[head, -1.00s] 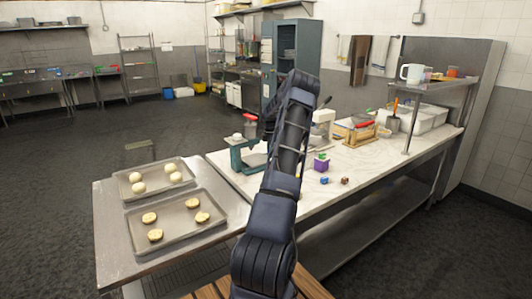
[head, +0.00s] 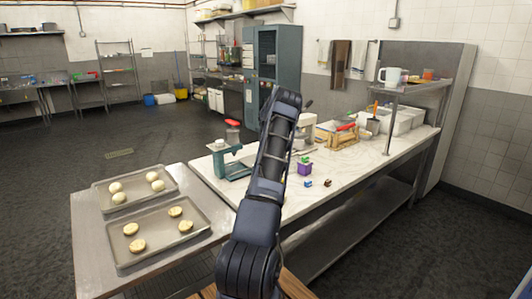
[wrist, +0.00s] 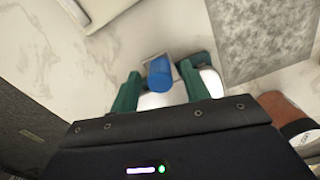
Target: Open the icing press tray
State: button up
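I cannot single out the icing press tray for certain. A teal press-like frame (head: 228,162) stands on the near left of the marble counter, and a pale machine (head: 305,126) stands behind my arm. In the wrist view, my gripper (wrist: 160,88) points down over the marble with its two dark green fingers apart. A blue cylinder (wrist: 160,73) shows between and just past the fingers; I cannot tell whether it touches them. In the head view my arm hides the gripper.
Two baking trays, one with white dough balls (head: 163,172) and one with golden rounds (head: 203,227), lie on a steel table at left. A wooden rack (head: 343,138) stands behind. Open floor lies left.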

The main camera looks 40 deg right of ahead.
notch_tip(320, 180, up, 11)
dwell(0.7)
dwell(0.5)
